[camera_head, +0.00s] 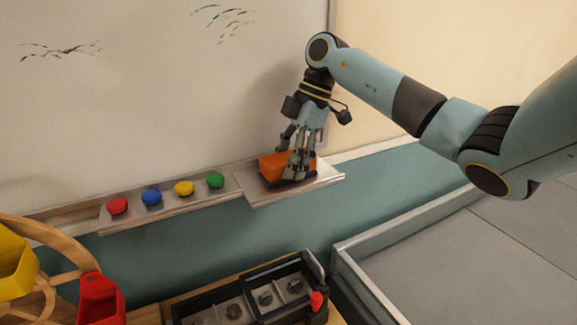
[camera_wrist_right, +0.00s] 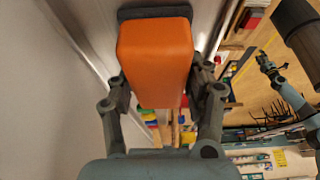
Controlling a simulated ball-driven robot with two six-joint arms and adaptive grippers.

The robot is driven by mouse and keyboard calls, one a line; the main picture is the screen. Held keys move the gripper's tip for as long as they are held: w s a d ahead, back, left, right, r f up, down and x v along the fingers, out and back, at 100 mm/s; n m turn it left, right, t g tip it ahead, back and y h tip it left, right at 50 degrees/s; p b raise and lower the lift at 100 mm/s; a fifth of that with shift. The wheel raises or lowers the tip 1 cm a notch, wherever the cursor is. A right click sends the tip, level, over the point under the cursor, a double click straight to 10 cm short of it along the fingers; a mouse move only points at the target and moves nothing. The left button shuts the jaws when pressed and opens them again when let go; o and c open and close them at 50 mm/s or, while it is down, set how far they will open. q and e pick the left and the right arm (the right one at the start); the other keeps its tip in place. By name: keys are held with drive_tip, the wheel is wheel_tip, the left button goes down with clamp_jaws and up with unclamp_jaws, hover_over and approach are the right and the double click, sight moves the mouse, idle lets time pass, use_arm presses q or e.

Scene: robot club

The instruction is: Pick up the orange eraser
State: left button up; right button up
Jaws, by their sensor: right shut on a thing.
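The orange eraser (camera_head: 272,166) is a block with a dark base, at the tray extension (camera_head: 327,179) right of the magnets in the head view. My right gripper (camera_head: 298,170) reaches down from above with its fingers around the eraser. In the right wrist view the eraser (camera_wrist_right: 155,60) fills the space between the two fingers (camera_wrist_right: 160,88), which press on its sides. I cannot tell whether its base touches the tray. What looks like my left gripper (camera_wrist_right: 270,64) shows small at the right of the wrist view, too small to tell its state.
Red (camera_head: 117,206), blue (camera_head: 151,196), yellow (camera_head: 184,188) and green (camera_head: 215,180) magnets sit on the tray to the left. The whiteboard (camera_head: 150,100) rises close behind. A dark parts box (camera_head: 250,300) and a red bin (camera_head: 100,298) stand in front.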

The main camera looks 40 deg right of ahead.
sight(282, 157)
idle(0.3)
drive_tip(key=shift+r, duration=0.65)
wheel_tip(282, 157, up, 3)
drive_tip(key=shift+b, duration=0.85)
drive_tip(key=s+d+r+p, duration=0.4)
drive_tip(key=s+r+p, duration=0.3)
drive_tip(key=s, duration=0.3)
drive_tip(key=shift+s+d, duration=0.3)
drive_tip(key=shift+d, duration=0.1)
